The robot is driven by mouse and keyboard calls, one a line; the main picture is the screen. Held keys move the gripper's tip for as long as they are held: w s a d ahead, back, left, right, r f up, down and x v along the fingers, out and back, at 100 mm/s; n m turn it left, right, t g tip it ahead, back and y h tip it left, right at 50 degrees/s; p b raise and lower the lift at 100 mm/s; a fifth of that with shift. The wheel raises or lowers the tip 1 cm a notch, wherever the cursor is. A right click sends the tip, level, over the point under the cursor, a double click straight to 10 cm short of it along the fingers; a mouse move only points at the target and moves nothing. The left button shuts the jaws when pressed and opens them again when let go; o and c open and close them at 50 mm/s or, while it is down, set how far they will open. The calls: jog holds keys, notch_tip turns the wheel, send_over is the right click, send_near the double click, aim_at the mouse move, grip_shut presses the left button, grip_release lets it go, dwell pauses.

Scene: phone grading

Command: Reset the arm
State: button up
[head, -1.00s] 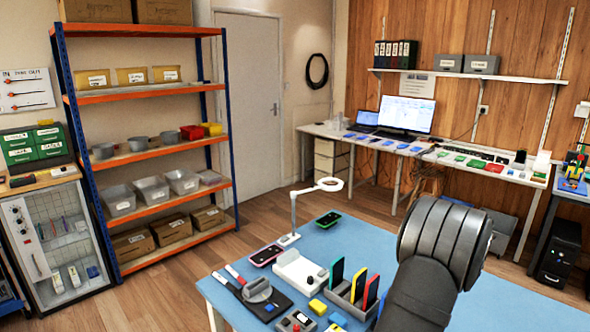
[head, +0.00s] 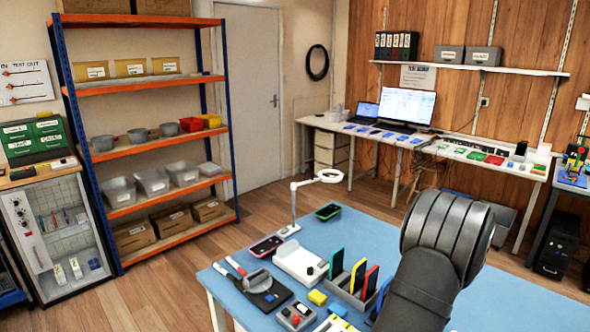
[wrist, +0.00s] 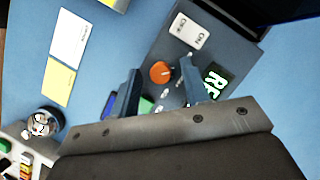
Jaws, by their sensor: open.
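My gripper (wrist: 158,88) shows in the wrist view with its two dark blue fingers apart and nothing held between them. Below it is a grey box (wrist: 165,38) with an orange knob, a white label and a small green display. In the head view my gripper itself is not visible; my dark arm link covers the right part of the blue table (head: 365,240). Phones stand in a grey rack (head: 345,293), with green, yellow and red edges showing.
On the table are a white cradle (head: 300,262), a pink-edged phone (head: 266,246), a green-edged phone (head: 328,211), a ring lamp (head: 330,176) and a control box (head: 296,316). A white-and-yellow card (wrist: 66,50) lies left in the wrist view. The table's back right is clear.

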jog(key=m+t, duration=0.1)
jog(key=m, duration=0.2)
jog(key=shift+s+m, duration=0.1)
jog(key=shift+m, duration=0.2)
jog(key=shift+r+m+t, duration=0.25)
jog(key=shift+m+t, duration=0.15)
jog(key=v, duration=0.8)
jog(key=o, duration=1)
jog(key=shift+o, duration=1.4)
jog(key=shift+r, duration=0.2)
notch_tip(320, 180, up, 15)
jog(key=s+m+g+h, duration=0.2)
jog(key=m+h, duration=0.2)
notch_tip(320, 180, down, 10)
jog(key=shift+r, duration=0.25)
